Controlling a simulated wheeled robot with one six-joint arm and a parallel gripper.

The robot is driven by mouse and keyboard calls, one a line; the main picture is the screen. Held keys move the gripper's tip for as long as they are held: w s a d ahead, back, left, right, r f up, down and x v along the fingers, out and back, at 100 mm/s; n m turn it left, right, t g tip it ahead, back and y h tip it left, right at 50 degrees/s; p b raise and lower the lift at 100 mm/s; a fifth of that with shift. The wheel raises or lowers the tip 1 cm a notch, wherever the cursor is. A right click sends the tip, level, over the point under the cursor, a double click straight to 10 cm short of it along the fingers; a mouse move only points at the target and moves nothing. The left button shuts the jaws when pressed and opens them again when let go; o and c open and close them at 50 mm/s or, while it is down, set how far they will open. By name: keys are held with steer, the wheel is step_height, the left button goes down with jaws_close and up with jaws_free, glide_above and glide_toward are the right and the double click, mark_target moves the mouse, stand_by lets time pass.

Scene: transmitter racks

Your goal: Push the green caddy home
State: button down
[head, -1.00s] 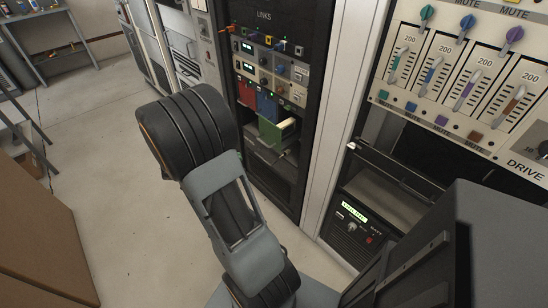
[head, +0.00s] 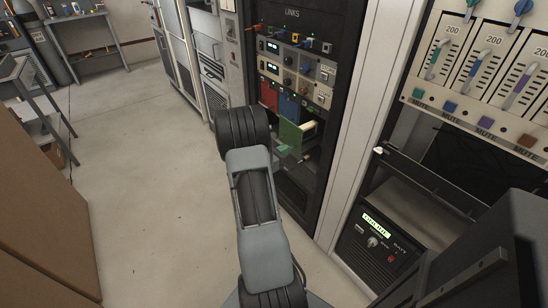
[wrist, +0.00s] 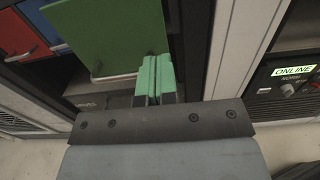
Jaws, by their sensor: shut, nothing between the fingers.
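The green caddy (head: 290,134) sticks out of the dark rack, to the right of a red caddy (head: 268,95) and a blue caddy (head: 288,108) that sit deeper in. In the wrist view its green front (wrist: 108,32) fills the upper left, with a metal handle along its lower edge. My gripper (wrist: 153,66) is shut and empty, its green finger pads together. The fingers overlap the lower right of the caddy's front in the wrist view; I cannot tell whether they touch it. In the head view my gripper (head: 283,151) shows small, just below the caddy, partly behind my arm.
A pale rack post (head: 345,130) stands right of the caddy's rack. Beyond it is a rack with a lit ONLINE unit (head: 375,243) and a slider panel (head: 480,70). Open floor (head: 150,190) lies to the left, with brown boxes (head: 45,225) at the left edge.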

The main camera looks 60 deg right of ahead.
mark_target(299, 143)
steer(key=shift+x, duration=2.5)
